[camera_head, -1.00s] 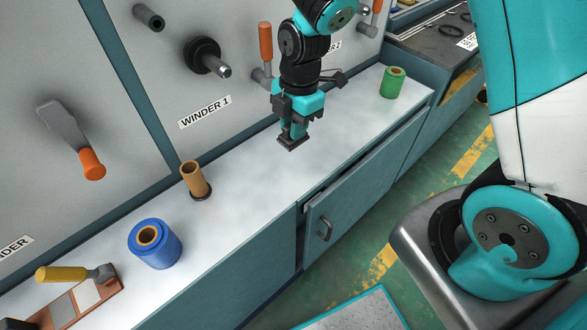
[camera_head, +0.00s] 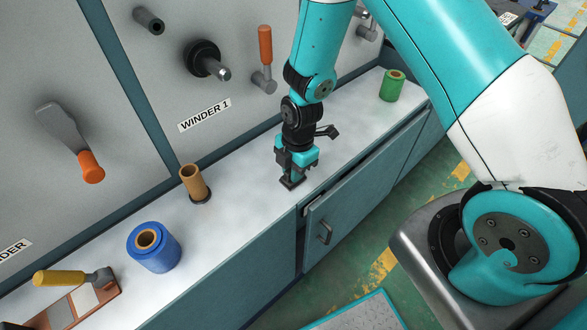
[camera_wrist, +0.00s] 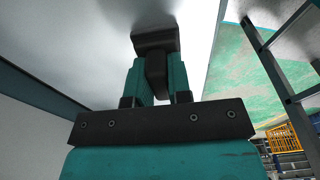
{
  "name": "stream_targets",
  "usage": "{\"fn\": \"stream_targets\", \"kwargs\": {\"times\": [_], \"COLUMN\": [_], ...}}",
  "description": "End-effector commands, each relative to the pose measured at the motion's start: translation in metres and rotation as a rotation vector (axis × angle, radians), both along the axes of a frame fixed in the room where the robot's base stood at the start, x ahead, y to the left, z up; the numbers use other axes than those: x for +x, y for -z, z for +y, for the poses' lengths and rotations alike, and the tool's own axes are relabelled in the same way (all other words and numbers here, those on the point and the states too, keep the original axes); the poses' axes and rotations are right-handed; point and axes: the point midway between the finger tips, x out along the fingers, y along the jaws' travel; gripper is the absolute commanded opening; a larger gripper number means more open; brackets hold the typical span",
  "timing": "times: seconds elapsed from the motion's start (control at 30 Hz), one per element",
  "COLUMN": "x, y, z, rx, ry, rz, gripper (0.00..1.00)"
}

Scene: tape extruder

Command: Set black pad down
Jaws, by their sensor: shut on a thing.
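The black pad (camera_head: 292,184) is a small dark square block at the tips of my gripper (camera_head: 293,174). In the head view it is at or just above the white counter top, right of the brown tube; I cannot tell if it touches. In the wrist view, the dark pad (camera_wrist: 155,40) shows at the far end of my gripper (camera_wrist: 156,75), against the white counter surface. The fingers are shut on it, and they hide part of it.
A brown tube (camera_head: 194,183) on a dark base stands left of my gripper. A blue roll (camera_head: 154,248), a yellow-handled tool (camera_head: 72,278) and a green roll (camera_head: 392,86) are also on the counter (camera_head: 245,205). The Winder 1 shaft (camera_head: 207,62) juts from the panel behind.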

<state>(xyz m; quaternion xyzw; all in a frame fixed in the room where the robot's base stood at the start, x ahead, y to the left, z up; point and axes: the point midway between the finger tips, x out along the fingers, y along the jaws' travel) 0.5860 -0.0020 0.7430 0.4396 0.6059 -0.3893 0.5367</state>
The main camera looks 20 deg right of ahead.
Motion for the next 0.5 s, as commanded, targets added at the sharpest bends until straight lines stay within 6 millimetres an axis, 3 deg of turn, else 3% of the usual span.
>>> {"fn": "stream_targets", "kwargs": {"times": [0.17, 0.2, 0.27, 0.5], "x": [-0.0003, -0.0002, -0.0003, -0.0003], "y": [0.0044, 0.0029, 0.0027, 0.0024], "z": [-0.0001, 0.0000, -0.0001, -0.0001], "rx": [0.000, 0.000, 0.000, 0.000], "ry": [0.000, 0.000, 0.000, 0.000], "rz": [0.001, 0.001, 0.001, 0.001], "gripper": [0.00, 0.28, 0.42, 0.44]}}
